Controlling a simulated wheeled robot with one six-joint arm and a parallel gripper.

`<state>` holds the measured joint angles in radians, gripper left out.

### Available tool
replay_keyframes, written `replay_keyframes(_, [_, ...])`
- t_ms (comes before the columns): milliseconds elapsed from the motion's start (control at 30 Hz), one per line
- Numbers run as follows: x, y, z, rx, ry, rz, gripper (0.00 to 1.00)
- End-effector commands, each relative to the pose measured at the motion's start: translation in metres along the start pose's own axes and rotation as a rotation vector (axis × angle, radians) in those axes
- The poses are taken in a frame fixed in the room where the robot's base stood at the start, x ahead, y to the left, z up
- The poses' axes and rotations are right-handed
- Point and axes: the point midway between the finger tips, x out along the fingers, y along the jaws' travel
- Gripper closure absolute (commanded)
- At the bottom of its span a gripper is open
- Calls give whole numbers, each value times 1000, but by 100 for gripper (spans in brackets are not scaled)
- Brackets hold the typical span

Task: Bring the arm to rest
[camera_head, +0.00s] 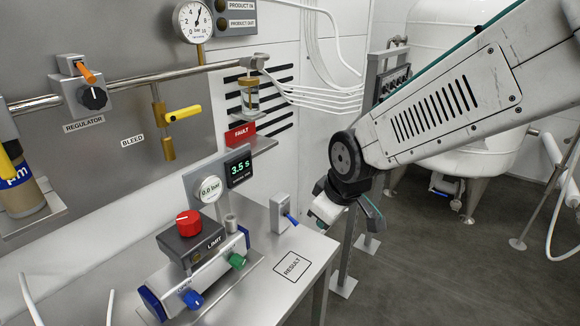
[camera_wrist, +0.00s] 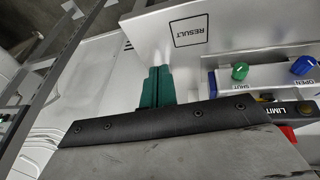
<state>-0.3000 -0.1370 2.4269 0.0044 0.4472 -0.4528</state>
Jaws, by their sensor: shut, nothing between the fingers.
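My gripper (camera_head: 345,212) hangs at the end of my arm, just off the right edge of the steel bench (camera_head: 283,243). It points down and holds nothing. In the wrist view its green fingers (camera_wrist: 156,87) lie together, shut. The square marked RESULT (camera_head: 292,266) on the bench is empty, and it also shows in the wrist view (camera_wrist: 189,30). My arm reaches in from the upper right and is bent at the wrist joint.
On the bench stand a valve block with a red knob (camera_head: 188,223), blue and green knobs (camera_head: 237,260), and a small blue-levered switch (camera_head: 283,212). A panel with a gauge (camera_head: 193,20) and yellow valve (camera_head: 183,114) is behind.

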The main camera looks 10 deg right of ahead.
Motion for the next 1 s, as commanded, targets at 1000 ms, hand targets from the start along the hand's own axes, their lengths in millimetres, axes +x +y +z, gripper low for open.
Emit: replay_keyframes(1000, [-175,-30,190,741,-304,18,100])
